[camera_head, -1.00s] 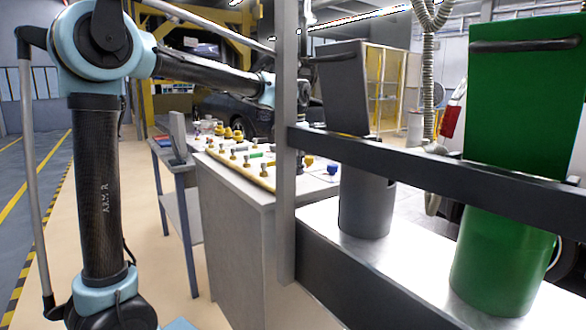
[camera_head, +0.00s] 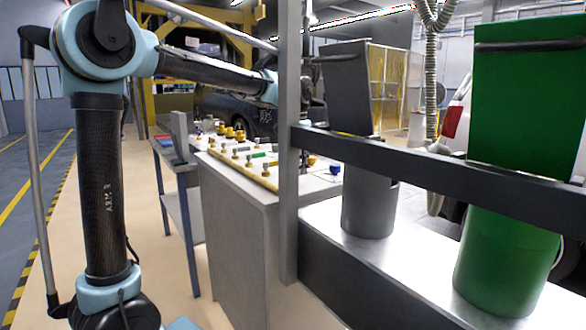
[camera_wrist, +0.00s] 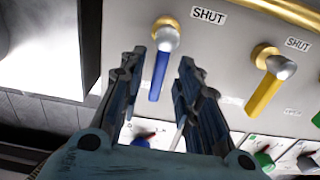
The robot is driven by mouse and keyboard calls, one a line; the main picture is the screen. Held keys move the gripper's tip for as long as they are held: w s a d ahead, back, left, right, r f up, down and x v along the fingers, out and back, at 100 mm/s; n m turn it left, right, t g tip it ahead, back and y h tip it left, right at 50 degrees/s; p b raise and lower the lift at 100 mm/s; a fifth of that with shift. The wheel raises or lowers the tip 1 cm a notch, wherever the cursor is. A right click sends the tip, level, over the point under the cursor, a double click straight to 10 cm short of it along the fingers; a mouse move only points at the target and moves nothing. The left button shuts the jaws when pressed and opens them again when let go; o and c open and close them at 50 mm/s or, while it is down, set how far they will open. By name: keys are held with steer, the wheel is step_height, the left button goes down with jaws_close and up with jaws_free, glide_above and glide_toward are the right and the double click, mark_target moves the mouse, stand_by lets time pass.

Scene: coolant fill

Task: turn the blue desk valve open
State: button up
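The blue desk valve (camera_wrist: 158,76) shows in the wrist view, with a blue lever hanging down from a metal hub on a brass fitting. A "SHUT" label (camera_wrist: 208,16) is at the upper right of the hub. My gripper (camera_wrist: 159,62) is open, with one dark finger on each side of the blue lever. Gaps show between the lever and both fingers, so I see no contact. In the head view my gripper is mostly hidden behind the dark upright post.
A yellow-lever valve (camera_wrist: 264,92) with its own "SHUT" label is to the right on the same panel. In the head view, the post (camera_head: 288,200) and crossbar (camera_head: 430,170) stand before the desk. A grey container (camera_head: 368,205) and a green container (camera_head: 505,265) stand at right.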

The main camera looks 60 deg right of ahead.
step_height(320, 180, up, 12)
steer(key=shift+f, duration=0.25)
steer(key=shift+w, duration=0.2)
stand_by(0.5)
steer(key=w+a+f+n, duration=0.3)
steer(key=w+a+n, duration=0.1)
steer(key=w+a, duration=0.65)
steer(key=w+a+f+n, duration=0.3)
steer(key=w+a, duration=0.6)
steer(key=w, duration=0.3)
steer(key=w+a+f+n, duration=0.2)
steer(key=a, duration=0.3)
steer(key=w+a+f+n, duration=0.1)
steer(key=w+a+f, duration=0.15)
steer(key=a, duration=0.35)
steer(key=a+f+n+t, duration=0.1)
steer(key=a+f+n, duration=0.3)
steer(key=a, duration=0.5)
steer(key=a+f+n, duration=0.2)
steer(key=a+f, duration=0.4)
steer(key=a, duration=0.2)
steer(key=s+a+f+n+t, duration=0.1)
steer(key=s+a+f+n, duration=0.5)
steer(key=a+f, duration=0.6)
steer(key=shift+s+f, duration=0.85)
steer(key=shift+s, duration=0.15)
